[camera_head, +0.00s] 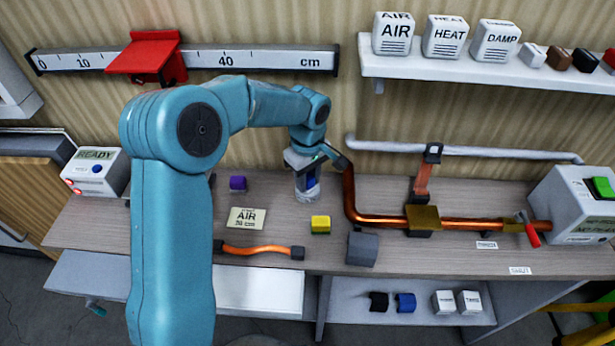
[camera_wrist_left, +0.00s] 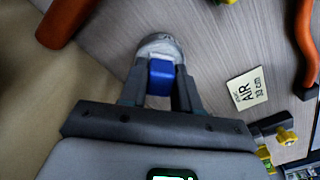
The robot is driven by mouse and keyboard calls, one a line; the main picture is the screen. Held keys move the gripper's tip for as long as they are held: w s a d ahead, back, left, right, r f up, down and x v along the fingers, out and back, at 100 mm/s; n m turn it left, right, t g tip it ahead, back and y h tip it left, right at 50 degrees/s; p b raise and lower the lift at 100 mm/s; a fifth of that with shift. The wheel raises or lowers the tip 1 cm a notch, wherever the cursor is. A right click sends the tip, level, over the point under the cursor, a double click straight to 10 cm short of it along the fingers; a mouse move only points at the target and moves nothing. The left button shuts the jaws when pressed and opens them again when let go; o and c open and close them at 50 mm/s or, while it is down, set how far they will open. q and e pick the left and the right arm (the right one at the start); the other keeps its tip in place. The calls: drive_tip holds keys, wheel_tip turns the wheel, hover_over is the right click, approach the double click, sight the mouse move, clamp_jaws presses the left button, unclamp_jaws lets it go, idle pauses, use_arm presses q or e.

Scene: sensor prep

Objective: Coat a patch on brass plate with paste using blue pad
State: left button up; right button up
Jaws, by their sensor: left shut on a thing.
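My left gripper (camera_head: 308,172) is shut on the blue pad (camera_wrist_left: 160,78), seen between its two fingers in the wrist view. The pad's front end is at the mouth of a round grey-white pot (camera_wrist_left: 160,45), which stands on the bench left of the copper pipe in the head view (camera_head: 306,195). I cannot tell whether the pad touches paste; the pot's contents are hidden. The brass plate (camera_head: 422,217) sits on the horizontal copper pipe, right of the gripper and apart from it. My right gripper is not in view.
A grey block (camera_head: 362,249) is at the front. The copper pipe (camera_head: 349,197) rises just right of the gripper.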

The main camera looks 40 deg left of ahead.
sight(308, 177)
use_arm(q)
drive_tip(key=shift+r+p, duration=0.65)
drive_tip(key=shift+r, duration=0.1)
drive_tip(key=shift+r+p, duration=1.85)
drive_tip(key=shift+r, duration=0.95)
drive_tip(key=shift+f, duration=0.1)
